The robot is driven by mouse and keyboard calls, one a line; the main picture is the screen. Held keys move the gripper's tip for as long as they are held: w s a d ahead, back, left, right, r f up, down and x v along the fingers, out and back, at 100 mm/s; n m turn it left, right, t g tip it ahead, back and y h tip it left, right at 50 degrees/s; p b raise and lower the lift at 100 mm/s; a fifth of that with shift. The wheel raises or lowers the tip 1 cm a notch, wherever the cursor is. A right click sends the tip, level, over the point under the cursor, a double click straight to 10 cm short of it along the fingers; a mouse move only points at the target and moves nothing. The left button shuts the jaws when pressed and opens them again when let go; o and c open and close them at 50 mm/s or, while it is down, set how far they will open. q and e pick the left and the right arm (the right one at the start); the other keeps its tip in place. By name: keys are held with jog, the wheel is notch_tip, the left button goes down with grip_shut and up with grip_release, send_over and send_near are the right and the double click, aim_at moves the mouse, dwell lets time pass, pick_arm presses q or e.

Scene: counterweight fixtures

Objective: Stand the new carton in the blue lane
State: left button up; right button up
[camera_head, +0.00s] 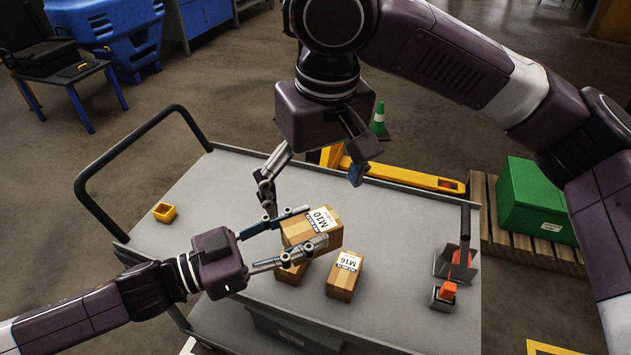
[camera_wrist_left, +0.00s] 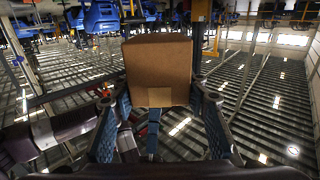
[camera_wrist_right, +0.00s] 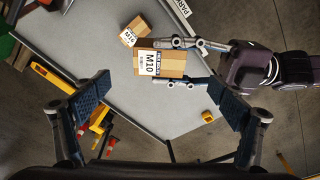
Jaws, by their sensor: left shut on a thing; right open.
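My left gripper (camera_head: 315,226) is shut on a brown carton labelled M10 (camera_head: 299,232), with one finger along each side. The carton is above the cart top, and its plain face fills the middle of the left wrist view (camera_wrist_left: 157,60). A carton labelled M16 (camera_head: 345,275) stands on the cart to the right. Another carton (camera_head: 290,273) shows partly below the M10 carton, mostly hidden by it and the finger. My right gripper (camera_head: 312,185) is open and empty above and behind the M10 carton. I cannot make out a blue lane.
The grey cart (camera_head: 200,210) has bare top at the left and back, and a black handle (camera_head: 95,208). A small yellow bin (camera_head: 164,212) sits at left. Orange and grey fixtures (camera_head: 445,293) stand at right. A green crate (camera_head: 533,200) is on a pallet beyond.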

aim_at(312, 224)
pick_arm(q)
jog(key=shift+r, duration=0.1)
pick_arm(e)
jog(key=f, duration=0.3)
jog(key=w+f, duration=0.1)
jog(key=f, duration=0.7)
jog(key=shift+w+a, duration=0.35)
jog(key=shift+c, duration=0.6)
jog(key=c, duration=1.3)
pick_arm(q)
jog(key=o, duration=1.6)
pick_arm(e)
jog(key=shift+c, duration=0.9)
pick_arm(q)
jog(key=shift+a, duration=0.1)
jog(key=shift+s+a, duration=0.1)
jog(key=shift+a, duration=0.15)
jog(key=v, duration=1.1)
jog(key=shift+f, duration=0.2)
